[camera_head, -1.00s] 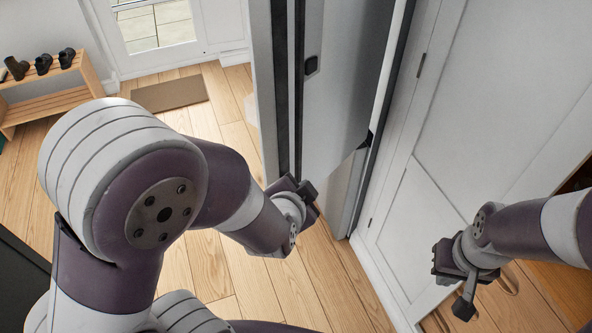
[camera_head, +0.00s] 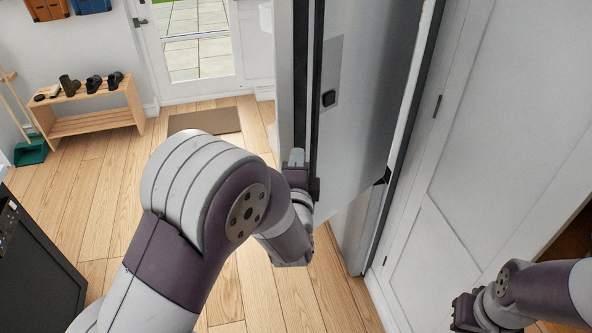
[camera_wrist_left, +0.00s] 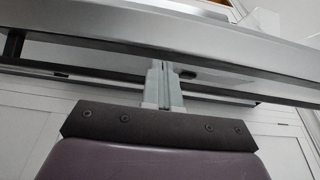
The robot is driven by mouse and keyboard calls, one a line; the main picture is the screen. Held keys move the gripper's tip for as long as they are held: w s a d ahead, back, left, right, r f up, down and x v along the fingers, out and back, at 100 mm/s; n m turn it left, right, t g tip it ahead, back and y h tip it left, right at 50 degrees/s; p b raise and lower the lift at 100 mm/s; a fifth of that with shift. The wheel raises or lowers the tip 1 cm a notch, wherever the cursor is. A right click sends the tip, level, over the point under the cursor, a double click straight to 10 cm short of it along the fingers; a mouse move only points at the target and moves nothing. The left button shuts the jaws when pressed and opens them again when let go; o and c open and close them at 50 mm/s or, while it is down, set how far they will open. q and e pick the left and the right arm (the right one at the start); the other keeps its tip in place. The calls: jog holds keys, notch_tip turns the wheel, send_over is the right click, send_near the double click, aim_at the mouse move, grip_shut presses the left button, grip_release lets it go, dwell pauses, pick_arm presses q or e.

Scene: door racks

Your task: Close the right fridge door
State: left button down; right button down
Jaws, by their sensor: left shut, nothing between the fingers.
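The grey metallic fridge door (camera_head: 360,90) stands open in the middle of the head view, with dark strips along its left edge and a small black fitting on its face. I take it to be the right fridge door. My left gripper (camera_head: 297,160) is shut and empty, at the door's lower left edge; whether it touches is unclear. In the left wrist view my shut fingers (camera_wrist_left: 163,80) point up at a long grey panel edge (camera_wrist_left: 230,70). My right gripper (camera_head: 465,312) is low at the right, apart from the door, its fingers barely showing.
A white panelled wall or cabinet front (camera_head: 490,130) runs along the right. A wooden shoe rack (camera_head: 95,118), a doormat (camera_head: 205,121) and a glazed door (camera_head: 195,45) are at the back left. A dark cabinet (camera_head: 40,270) stands at lower left. Wooden floor is free between.

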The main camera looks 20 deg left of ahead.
pick_arm(q)
jog(key=x, duration=0.2)
jog(key=shift+w+a, duration=0.2)
jog(key=shift+w, duration=0.1)
jog(key=shift+s+d, duration=0.1)
jog(key=shift+d, duration=0.05)
